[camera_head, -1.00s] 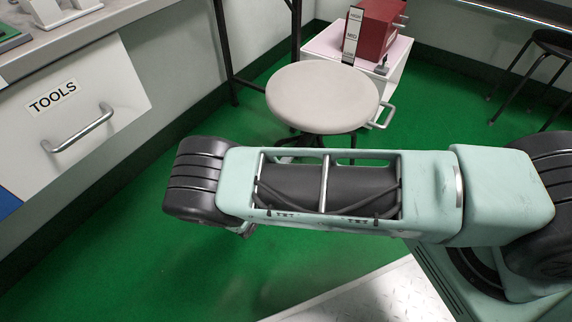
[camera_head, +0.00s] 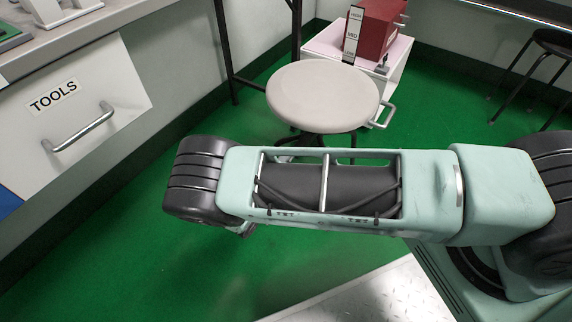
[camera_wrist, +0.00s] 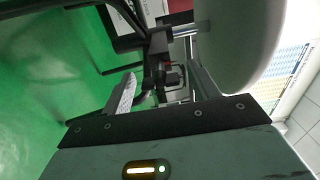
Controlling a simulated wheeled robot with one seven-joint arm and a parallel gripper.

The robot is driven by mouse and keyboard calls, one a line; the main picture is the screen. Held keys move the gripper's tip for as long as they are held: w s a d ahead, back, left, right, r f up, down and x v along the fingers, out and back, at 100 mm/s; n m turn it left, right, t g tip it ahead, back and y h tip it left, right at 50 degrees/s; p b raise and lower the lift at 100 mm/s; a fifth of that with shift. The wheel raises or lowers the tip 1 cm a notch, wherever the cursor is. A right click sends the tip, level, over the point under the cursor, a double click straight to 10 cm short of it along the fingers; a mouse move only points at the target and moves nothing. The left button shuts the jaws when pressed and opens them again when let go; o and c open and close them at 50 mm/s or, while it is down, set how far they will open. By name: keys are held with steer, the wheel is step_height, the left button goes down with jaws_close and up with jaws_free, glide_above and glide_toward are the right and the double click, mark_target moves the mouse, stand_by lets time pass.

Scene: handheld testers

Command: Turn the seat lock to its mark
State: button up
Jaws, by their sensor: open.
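A stool with a round pale seat (camera_head: 322,97) stands behind my arm in the head view. In the wrist view the underside of the seat (camera_wrist: 238,45) is at upper right, with a metal post (camera_wrist: 186,31) and dark mechanism (camera_wrist: 158,48) beside it. A small dark part (camera_wrist: 172,76) there may be the seat lock; its mark cannot be made out. My gripper (camera_wrist: 160,90) is open, its fingers pointing toward this mechanism, and contact cannot be judged. The gripper is hidden in the head view.
Behind the stool a white stand (camera_head: 395,75) carries a red box (camera_head: 380,28) and an upright HIGH/MID/LOW strip (camera_head: 352,35). A TOOLS drawer (camera_head: 75,110) is at left. A dark stool (camera_head: 545,70) stands far right. Green floor (camera_head: 110,255) is clear at lower left.

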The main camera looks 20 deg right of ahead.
steer(key=p+v, duration=0.2)
steer(key=v, duration=1.5)
steer(key=shift+s+a, duration=0.1)
steer(key=s+d+r+m+g+y, duration=0.1)
steer(key=s+r+m+g+y, duration=0.25)
steer(key=r+m+g, duration=0.45)
steer(key=s+d+r+m+g+y, duration=0.15)
steer(key=r+m+g+y, duration=0.25)
steer(key=r+m, duration=0.8)
steer(key=s+d+r+m+t+y+p, duration=0.1)
steer(key=s+d+r+m+y, duration=0.3)
steer(key=r+m, duration=0.4)
steer(key=s+d+r+m+y, duration=0.2)
steer(key=s+r+m+y, duration=0.2)
steer(key=s+r+m, duration=0.35)
step_height(320, 180, up, 38)
steer(key=p, duration=3.8)
steer(key=shift+w, duration=0.3)
